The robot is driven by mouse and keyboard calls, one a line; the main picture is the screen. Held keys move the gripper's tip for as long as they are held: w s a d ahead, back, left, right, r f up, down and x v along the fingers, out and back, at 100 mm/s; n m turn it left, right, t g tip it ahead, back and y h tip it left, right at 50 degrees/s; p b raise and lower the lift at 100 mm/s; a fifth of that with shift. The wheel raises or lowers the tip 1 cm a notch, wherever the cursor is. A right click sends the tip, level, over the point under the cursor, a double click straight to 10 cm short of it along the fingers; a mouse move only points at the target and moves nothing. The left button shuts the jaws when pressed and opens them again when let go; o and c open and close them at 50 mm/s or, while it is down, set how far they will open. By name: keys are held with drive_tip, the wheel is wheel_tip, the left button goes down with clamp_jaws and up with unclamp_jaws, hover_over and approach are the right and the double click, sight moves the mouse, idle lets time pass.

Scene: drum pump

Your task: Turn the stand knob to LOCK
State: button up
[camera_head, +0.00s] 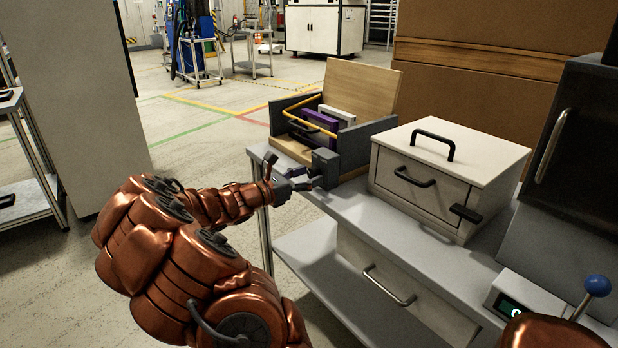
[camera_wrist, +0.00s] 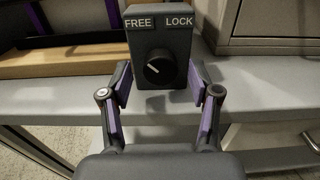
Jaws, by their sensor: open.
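The stand knob (camera_wrist: 160,68) is round and black, on the front of a dark block (camera_wrist: 178,45) in the wrist view. The block carries the labels FREE at left and LOCK at right. A short white mark shows on the left part of the knob's face, on the FREE side; its exact angle is hard to tell. My gripper (camera_wrist: 160,84) is open, with one finger on each side of the knob and visible gaps to it. In the head view the dark block (camera_head: 325,163) stands at the table's left edge, with my gripper (camera_head: 303,181) in front of it.
A wooden and grey box (camera_head: 352,140) holding purple and white pieces stands behind the block. A white drawer cabinet (camera_head: 440,175) is to its right on the grey table (camera_head: 365,226). A blue-topped lever (camera_head: 597,286) stands at the lower right.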

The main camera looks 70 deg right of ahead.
drive_tip(key=shift+s+d, duration=0.2)
drive_tip(key=shift+d, duration=0.1)
drive_tip(key=c, duration=1.2)
